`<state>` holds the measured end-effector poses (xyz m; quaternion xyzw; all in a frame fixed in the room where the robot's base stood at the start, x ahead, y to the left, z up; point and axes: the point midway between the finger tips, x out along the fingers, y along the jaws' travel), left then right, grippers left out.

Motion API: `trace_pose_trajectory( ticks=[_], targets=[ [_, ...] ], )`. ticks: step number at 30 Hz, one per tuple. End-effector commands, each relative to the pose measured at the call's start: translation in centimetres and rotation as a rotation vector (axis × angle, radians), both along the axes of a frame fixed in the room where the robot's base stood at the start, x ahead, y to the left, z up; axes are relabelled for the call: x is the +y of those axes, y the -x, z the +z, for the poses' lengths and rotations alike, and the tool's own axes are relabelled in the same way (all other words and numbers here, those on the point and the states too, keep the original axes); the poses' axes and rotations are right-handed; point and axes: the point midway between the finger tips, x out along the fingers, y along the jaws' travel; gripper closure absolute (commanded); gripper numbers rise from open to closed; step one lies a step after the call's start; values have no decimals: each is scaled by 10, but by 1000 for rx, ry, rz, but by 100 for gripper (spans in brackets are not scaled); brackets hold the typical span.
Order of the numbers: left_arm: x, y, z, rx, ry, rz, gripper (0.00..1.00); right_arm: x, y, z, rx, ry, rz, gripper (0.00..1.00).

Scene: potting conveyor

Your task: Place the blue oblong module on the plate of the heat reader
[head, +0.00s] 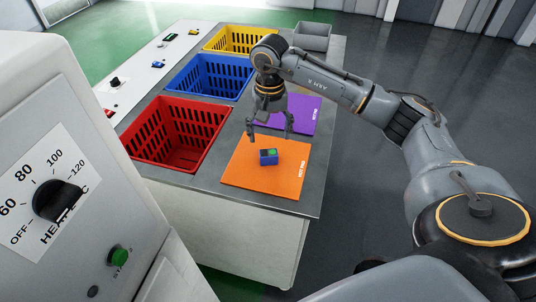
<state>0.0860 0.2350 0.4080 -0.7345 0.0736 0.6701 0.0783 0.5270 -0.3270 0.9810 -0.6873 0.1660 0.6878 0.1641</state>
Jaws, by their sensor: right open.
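A small blue oblong module (268,158) with a green patch on top lies on the orange mat (240,180) at the near end of the grey table. My right gripper (269,134) points down just above and behind it, fingers spread and empty. The fingers appear apart from the module. I cannot make out a heat reader or its plate for sure. A large white machine (100,165) at the left carries a heat dial (57,201) and a green button (119,256). My left gripper is not in view.
Red (176,165), blue (196,92) and yellow (232,51) crates line the table. A purple mat (306,113) lies behind the orange one; a grey bin (313,30) stands at the back. A white strip (146,75) with several small parts runs along the left.

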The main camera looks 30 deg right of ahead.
Motion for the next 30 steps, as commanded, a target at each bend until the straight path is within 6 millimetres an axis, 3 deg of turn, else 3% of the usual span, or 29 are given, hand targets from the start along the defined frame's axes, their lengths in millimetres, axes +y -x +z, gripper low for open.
trace_pose_trajectory(
  ticks=[3,11,19,28,30],
  targets=[
    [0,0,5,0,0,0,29,0,0,-18,3,0,-1,25],
    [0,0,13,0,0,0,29,2,0,-38,3,-4,0,25],
    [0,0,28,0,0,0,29,2,-1,-76,0,-4,-1,25],
    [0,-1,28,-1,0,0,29,2,-1,-83,-1,-3,0,25],
    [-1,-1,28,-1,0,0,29,2,-1,-83,-1,-3,0,37]
  ],
)
